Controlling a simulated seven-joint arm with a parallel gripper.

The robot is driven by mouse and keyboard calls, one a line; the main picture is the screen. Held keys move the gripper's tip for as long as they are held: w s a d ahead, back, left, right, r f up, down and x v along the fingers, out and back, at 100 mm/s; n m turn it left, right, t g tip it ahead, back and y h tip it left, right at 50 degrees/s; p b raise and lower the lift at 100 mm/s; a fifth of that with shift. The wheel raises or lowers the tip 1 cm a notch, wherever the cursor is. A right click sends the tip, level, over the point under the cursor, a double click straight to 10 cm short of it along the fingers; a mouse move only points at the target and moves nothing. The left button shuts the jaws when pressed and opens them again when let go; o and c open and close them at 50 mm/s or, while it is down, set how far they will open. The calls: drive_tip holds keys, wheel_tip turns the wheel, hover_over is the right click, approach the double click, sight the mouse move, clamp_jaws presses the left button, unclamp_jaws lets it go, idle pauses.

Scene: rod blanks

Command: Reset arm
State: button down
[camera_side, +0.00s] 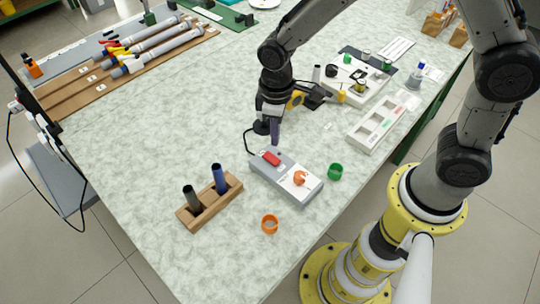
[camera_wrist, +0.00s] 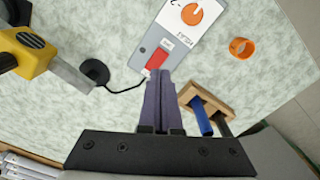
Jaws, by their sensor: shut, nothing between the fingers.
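My gripper (camera_side: 275,138) hangs over the table just behind the grey control box (camera_side: 288,178). Its two dark fingers are together with nothing between them; in the wrist view the gripper (camera_wrist: 160,75) points at the box's red switch (camera_wrist: 157,58). Whether the fingertips touch the box I cannot tell. The box also carries a white plate with an orange knob (camera_side: 299,177). A wooden holder (camera_side: 208,205) stands left of the box, with a blue rod (camera_side: 219,178) and a black rod (camera_side: 192,198) upright in it.
An orange ring (camera_side: 270,224) and a green ring (camera_side: 335,171) lie near the box. White trays (camera_side: 377,124) with small parts are to the right. A wooden rack (camera_side: 125,65) of grey tubes is at back left. The left-middle tabletop is clear.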

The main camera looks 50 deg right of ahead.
drive_tip(key=s+d+r+m+t, duration=0.1)
drive_tip(key=d+r+t, duration=0.15)
drive_tip(key=r, duration=0.55)
drive_tip(key=s+d+r+m+t, duration=0.15)
drive_tip(key=d+r, duration=0.25)
drive_tip(key=r, duration=0.4)
drive_tip(key=s+d+r+m, duration=0.1)
drive_tip(key=s+d, duration=0.1)
drive_tip(key=s, duration=0.5)
drive_tip(key=s+d+r+m+t, duration=0.1)
drive_tip(key=s+d+r+m, duration=0.1)
drive_tip(key=s, duration=0.6)
drive_tip(key=shift+s+d+t, duration=0.15)
drive_tip(key=shift+d+t, duration=0.15)
drive_tip(key=shift+d, duration=0.35)
drive_tip(key=shift+m, duration=0.35)
